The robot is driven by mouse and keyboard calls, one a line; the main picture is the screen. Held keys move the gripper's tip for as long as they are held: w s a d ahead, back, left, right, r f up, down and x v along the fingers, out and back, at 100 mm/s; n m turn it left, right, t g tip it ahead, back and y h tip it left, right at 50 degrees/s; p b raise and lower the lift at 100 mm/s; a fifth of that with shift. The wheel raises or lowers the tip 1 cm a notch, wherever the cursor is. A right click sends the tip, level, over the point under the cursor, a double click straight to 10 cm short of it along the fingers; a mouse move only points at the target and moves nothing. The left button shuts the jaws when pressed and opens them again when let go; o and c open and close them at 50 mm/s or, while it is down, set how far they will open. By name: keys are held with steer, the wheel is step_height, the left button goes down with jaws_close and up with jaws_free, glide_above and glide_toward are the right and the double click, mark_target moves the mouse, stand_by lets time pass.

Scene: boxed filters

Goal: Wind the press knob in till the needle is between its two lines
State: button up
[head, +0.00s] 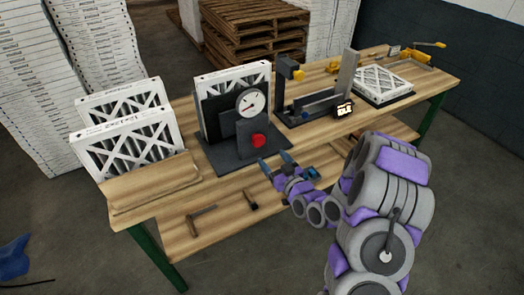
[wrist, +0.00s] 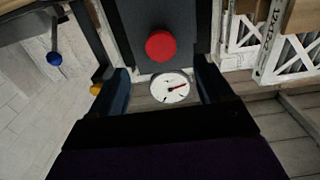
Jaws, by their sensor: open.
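The press (head: 214,152) is a dark grey fixture on the bench, with a white-framed filter (head: 236,75) standing in it. Its red round knob (head: 258,140) is on the front upright, below the white dial (head: 251,102). In the wrist view the knob (wrist: 160,46) lies just beyond my fingers, with the dial (wrist: 170,88) below it. A red needle points right on the dial; its two lines are too small to tell apart. My gripper (head: 275,162) is open and empty in front of the knob, its fingers (wrist: 162,75) apart and not touching it.
Boxed filters (head: 128,140) stand in a wooden holder at left. A clamp fixture (head: 300,110) with a blue knob and an "IDLE" display (head: 344,109) stands right of the press. Another filter (head: 382,83) lies flat farther right. Tools (head: 203,215) lie at the front.

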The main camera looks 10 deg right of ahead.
mark_target(259, 143)
steer(key=b+x, duration=0.1)
steer(key=x, duration=0.7)
steer(key=shift+w, duration=0.25)
steer(key=shift+c, duration=0.2)
steer(key=c, duration=1)
steer(key=shift+m, duration=0.4)
steer(key=m+p, duration=0.2)
steer(key=m, duration=0.2)
steer(key=shift+a+p, duration=0.1)
steer(key=shift+p, duration=0.25)
steer(key=shift+m+p, duration=0.55)
steer(key=shift+m, duration=1.95)
